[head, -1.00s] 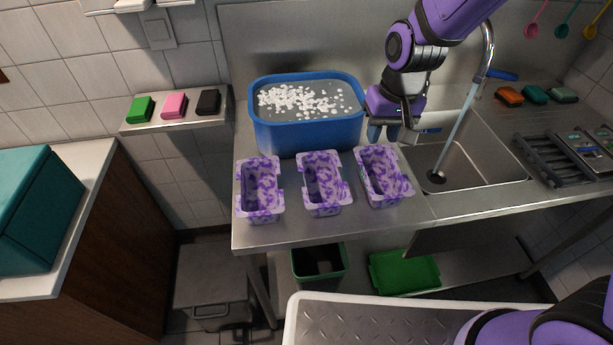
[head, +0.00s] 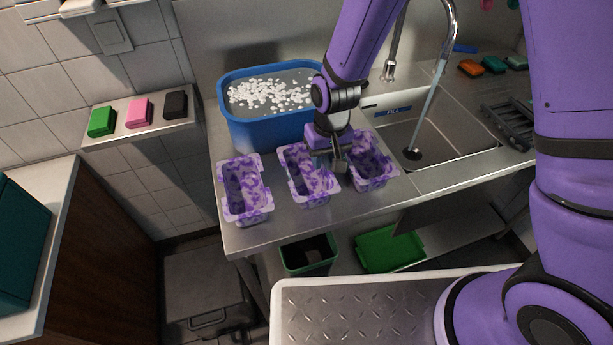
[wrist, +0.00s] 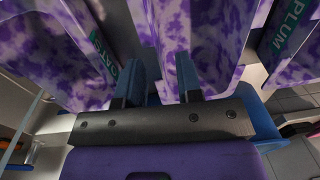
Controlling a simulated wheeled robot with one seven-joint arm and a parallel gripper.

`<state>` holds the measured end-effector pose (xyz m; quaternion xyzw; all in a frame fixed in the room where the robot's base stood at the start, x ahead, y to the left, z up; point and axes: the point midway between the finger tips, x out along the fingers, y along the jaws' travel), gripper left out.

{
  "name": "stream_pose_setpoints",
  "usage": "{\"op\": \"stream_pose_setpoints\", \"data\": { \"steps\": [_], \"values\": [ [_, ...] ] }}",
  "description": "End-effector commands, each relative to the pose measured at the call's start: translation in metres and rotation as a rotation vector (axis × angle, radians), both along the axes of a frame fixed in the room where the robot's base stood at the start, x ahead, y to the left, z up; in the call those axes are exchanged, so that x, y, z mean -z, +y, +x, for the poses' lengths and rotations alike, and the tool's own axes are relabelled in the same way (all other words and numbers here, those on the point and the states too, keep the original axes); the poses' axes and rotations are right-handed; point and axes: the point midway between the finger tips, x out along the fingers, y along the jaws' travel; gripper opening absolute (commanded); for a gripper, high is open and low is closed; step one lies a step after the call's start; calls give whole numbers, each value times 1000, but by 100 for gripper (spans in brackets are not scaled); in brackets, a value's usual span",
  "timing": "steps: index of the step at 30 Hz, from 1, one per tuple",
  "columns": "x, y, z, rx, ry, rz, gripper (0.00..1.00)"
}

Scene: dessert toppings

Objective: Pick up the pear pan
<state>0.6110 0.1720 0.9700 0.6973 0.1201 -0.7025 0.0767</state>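Three purple-and-white mottled pans stand in a row on the steel counter: a left pan (head: 243,206), a middle pan (head: 317,186) and a right pan (head: 374,181). My gripper (head: 333,163) is over the gap between the middle and right pans. In the wrist view, my gripper (wrist: 160,82) has its two blue fingers apart, with mottled pan wall between and behind them. One outer pan there bears a label reading PLUM (wrist: 288,28); the other outer pan's green label (wrist: 104,55) is partly hidden. I see no label reading PEAR; the middle pan's label does not show.
A blue tub (head: 257,134) of water with white bits stands behind the pans. The sink (head: 440,140), with running water, is to the right. Green, pink and black sponges (head: 138,111) lie on a wall shelf. A green bin (head: 308,262) stands below.

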Motion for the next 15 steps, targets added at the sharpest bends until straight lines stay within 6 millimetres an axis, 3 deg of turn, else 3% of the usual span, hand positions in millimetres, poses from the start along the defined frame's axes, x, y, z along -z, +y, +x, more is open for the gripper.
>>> {"op": "stream_pose_setpoints", "data": {
  "steps": [9,15],
  "values": [
    [41,2,-1,0,4,-2,33],
    [50,3,-1,-1,2,-1,33]
  ]
}}
